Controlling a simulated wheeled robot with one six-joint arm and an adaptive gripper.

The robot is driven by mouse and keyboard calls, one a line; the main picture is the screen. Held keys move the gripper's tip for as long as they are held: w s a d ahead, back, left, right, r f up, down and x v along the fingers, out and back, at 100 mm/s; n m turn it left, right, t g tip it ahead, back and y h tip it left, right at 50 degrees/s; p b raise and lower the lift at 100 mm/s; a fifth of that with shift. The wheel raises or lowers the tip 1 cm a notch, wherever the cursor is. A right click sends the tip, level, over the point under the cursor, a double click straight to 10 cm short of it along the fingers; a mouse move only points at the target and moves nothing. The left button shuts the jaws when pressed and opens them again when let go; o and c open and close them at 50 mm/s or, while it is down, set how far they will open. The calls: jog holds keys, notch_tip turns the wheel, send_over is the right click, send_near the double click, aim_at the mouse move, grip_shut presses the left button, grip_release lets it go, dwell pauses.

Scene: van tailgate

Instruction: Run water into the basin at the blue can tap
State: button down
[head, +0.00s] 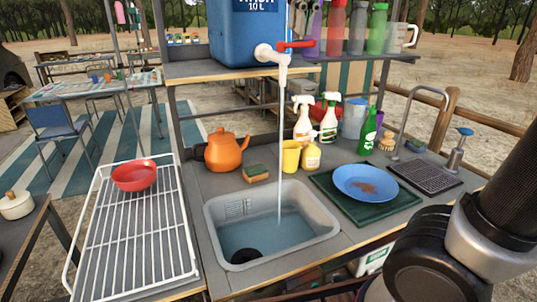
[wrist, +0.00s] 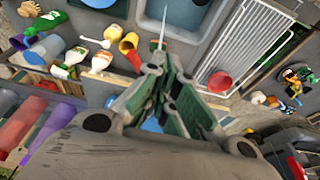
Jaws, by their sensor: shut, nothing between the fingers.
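The blue water can (head: 243,35) stands on the shelf above the sink. Its white tap (head: 272,56) points down, and its red lever (head: 297,44) sticks out sideways to the right. A thin stream of water (head: 280,150) runs from the tap into the grey basin (head: 212,225), which holds some water. A round black piece (head: 246,256) shows at the basin's near side. My gripper (wrist: 166,72) is shut and empty in the wrist view, with the stream (wrist: 163,28) showing beyond its tips. The head view shows my arm at lower right, but not the fingers.
A white rack (head: 130,235) with a red bowl (head: 134,175) is left of the basin. An orange kettle (head: 228,150), sponge (head: 255,173), yellow cup (head: 291,157) and spray bottles (head: 328,120) stand behind. A blue plate (head: 364,184) lies on the right.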

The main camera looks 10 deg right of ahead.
aim_at(299, 44)
jog(key=shift+f, duration=0.15)
jog(key=shift+f, duration=2.2)
dwell(5.7)
